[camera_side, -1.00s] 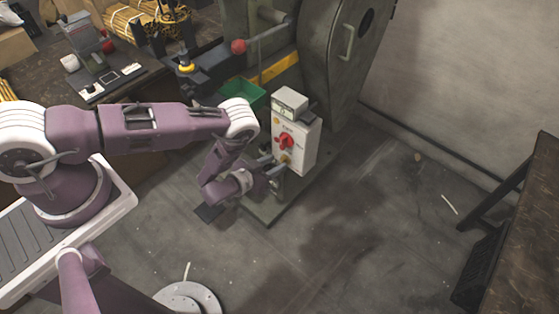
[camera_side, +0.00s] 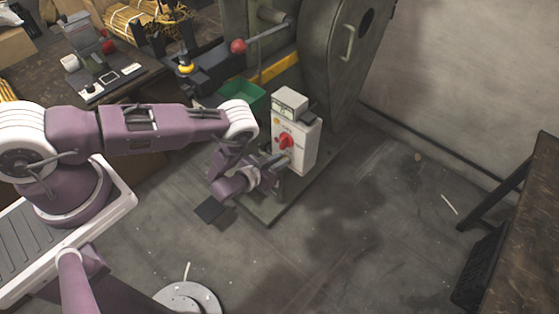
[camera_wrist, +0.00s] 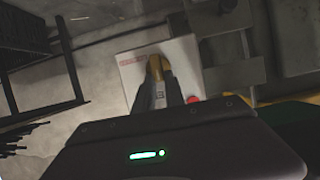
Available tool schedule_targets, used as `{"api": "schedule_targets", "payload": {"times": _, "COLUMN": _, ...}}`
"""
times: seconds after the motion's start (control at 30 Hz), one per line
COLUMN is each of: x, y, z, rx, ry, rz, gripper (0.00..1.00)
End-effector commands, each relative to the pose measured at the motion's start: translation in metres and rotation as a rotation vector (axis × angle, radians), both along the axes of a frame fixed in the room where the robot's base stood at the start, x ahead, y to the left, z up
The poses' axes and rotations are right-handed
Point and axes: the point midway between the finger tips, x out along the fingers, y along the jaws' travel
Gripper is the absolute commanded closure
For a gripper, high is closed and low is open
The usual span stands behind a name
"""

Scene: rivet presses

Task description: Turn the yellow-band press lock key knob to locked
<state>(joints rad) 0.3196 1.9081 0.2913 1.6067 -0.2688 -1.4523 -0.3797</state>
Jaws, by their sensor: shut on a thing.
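The yellow-band press has a pale control box (camera_side: 308,148) on its front, with a red rotary knob (camera_side: 286,141) on the face. The box face also shows in the wrist view (camera_wrist: 132,72), with the red knob (camera_wrist: 193,99) at the lower right. My gripper (camera_side: 281,161) is against the lower part of the box face, just below the red knob. In the wrist view my gripper (camera_wrist: 160,85) is shut on the brass-coloured lock key knob (camera_wrist: 155,66). The fingers hide much of the key knob, and its setting cannot be read.
The press's yellow band (camera_side: 278,67) and a lever with a red ball (camera_side: 238,46) are above the box. A green bin (camera_side: 243,94) stands left of it. A cluttered workbench (camera_side: 140,83) is at the upper left.

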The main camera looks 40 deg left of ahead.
Motion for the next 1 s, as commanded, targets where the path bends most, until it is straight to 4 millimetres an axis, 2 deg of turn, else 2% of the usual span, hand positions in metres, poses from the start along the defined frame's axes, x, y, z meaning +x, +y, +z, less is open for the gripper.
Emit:
{"api": "schedule_targets", "payload": {"times": 0.27, "x": 0.0, "y": -0.005, "z": -0.001, "rx": 0.139, "ry": 0.001, "rz": -0.002, "gripper": 1.0}}
{"api": "schedule_targets", "payload": {"times": 1.0, "x": -0.001, "y": -0.018, "z": -0.008, "rx": 0.754, "ry": 0.002, "rz": -0.001, "gripper": 1.0}}
